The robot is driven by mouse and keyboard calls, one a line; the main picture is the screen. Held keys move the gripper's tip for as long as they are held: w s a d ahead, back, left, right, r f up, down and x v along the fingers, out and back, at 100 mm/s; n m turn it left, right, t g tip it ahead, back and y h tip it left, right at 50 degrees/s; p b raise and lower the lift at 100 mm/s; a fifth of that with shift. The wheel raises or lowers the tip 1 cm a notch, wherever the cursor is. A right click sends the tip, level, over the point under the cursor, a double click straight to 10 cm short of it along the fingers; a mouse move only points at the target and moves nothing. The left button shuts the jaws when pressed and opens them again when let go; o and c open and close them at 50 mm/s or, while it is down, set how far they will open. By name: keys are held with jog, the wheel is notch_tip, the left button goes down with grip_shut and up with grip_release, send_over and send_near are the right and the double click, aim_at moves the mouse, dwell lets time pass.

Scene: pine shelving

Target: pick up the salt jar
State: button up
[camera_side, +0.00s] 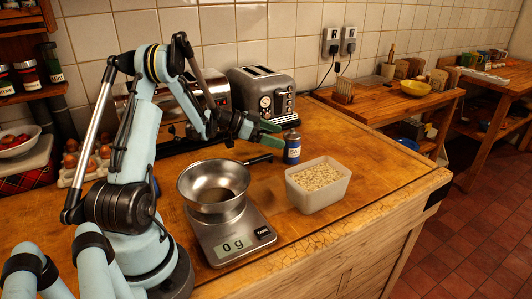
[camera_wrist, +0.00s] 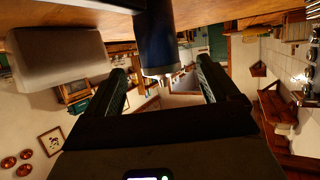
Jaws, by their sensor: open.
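The salt jar (camera_side: 292,150) is a small blue cylinder with a pale label and a grey top, upright on the wooden counter. In the wrist view, which is upside down, the jar (camera_wrist: 155,38) appears dark blue at top centre. My gripper (camera_side: 270,134) is at the jar's left in the side view, near the height of its upper part. In the wrist view my gripper (camera_wrist: 161,70) has its two fingers apart and empty, with the jar lined up with the gap between them. I cannot tell whether the fingertips reach past its side.
A white tub of oats (camera_side: 319,184) stands just in front of the jar; it shows at upper left in the wrist view (camera_wrist: 58,55). A kitchen scale (camera_side: 232,240) with a metal bowl (camera_side: 214,185) stands in front-left. A toaster (camera_side: 262,92) stands behind. Counter right of the jar is clear.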

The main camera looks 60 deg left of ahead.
aim_at(297, 142)
jog(key=shift+x, duration=3.95)
jog(key=c, duration=1.3)
